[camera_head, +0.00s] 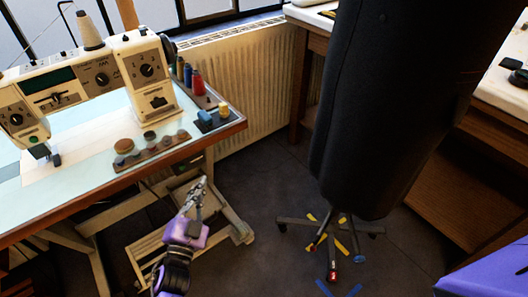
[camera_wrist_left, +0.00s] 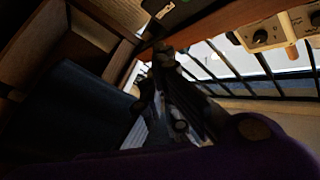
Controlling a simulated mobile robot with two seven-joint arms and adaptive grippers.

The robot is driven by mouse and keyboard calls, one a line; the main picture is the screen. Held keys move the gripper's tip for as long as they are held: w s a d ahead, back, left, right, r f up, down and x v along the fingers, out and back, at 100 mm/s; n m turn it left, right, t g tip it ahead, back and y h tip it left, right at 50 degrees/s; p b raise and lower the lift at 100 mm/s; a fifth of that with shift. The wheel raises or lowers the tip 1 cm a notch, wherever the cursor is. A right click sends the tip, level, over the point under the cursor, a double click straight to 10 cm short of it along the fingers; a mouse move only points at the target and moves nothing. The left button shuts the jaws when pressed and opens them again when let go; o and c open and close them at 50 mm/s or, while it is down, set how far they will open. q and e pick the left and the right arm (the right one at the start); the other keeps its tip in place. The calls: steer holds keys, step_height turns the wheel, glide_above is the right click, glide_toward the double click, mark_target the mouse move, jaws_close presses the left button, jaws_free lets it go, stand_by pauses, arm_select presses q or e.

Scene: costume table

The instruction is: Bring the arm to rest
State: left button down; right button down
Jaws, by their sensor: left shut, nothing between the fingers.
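My left arm, purple and black, comes up from the bottom of the head view. Its gripper (camera_head: 201,187) is shut and empty, pointing up and away, in front of the sewing table's lower frame. In the dark left wrist view the gripper fingers (camera_wrist_left: 165,60) show near the middle, close together, with the table edge and sewing machine beyond. My right gripper is in neither view; a purple part of mine shows at the lower right of the head view.
A sewing table (camera_head: 95,215) with a sewing machine (camera_head: 80,85) and thread spools (camera_head: 198,80) stands at the left. A large black form (camera_head: 400,100) on a wheeled base (camera_head: 332,265) stands right of centre. A wooden shelf unit (camera_head: 460,185) is at the right. Dark floor lies between.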

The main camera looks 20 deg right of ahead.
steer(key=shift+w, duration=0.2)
